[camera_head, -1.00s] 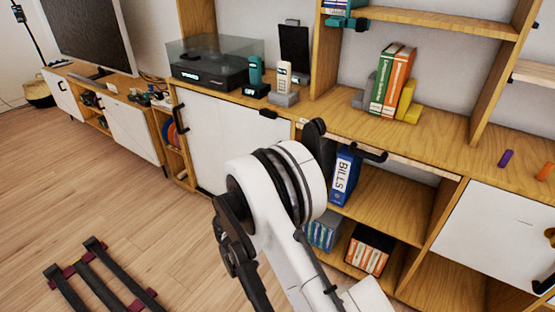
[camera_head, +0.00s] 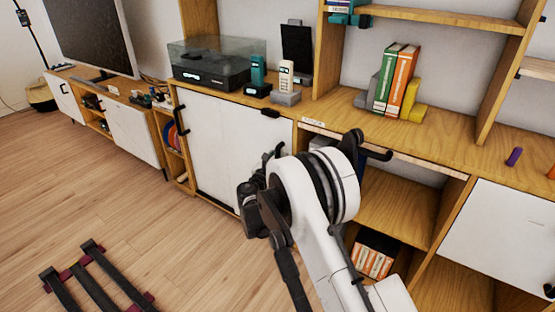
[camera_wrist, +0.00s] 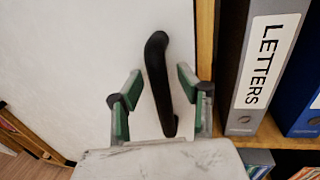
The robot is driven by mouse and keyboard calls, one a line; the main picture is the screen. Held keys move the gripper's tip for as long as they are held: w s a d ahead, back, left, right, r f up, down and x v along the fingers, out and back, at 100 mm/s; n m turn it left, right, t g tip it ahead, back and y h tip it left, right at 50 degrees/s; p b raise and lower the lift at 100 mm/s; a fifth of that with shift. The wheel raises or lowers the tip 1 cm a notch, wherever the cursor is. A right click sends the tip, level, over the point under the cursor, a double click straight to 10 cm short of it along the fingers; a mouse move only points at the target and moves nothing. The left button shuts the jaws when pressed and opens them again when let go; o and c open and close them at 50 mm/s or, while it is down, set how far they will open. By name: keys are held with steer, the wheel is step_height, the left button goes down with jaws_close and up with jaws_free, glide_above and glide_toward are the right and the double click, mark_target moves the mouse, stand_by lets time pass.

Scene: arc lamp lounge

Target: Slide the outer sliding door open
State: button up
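The white sliding door (camera_head: 225,150) stands in the wooden cabinet at the middle left of the head view. It also fills the left of the wrist view (camera_wrist: 70,70). A black bar handle (camera_wrist: 158,75) is upright near the door's right edge in the wrist view. My gripper (camera_wrist: 160,80) is open, with one green-padded finger on each side of the handle. Gaps show between the pads and the handle, so it is not gripped. In the head view my arm hides the fingertips and much of the door's right edge.
Right of the door, beyond a wooden post (camera_wrist: 205,35), stand a grey LETTERS binder (camera_wrist: 262,70) and a blue binder (camera_wrist: 300,100). A turntable (camera_head: 208,65) and phones sit on the cabinet top. Another white door (camera_head: 500,235) is at the right. A dark-strapped object (camera_head: 90,275) lies on the floor.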

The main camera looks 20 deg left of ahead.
jaws_close()
stand_by(0.6)
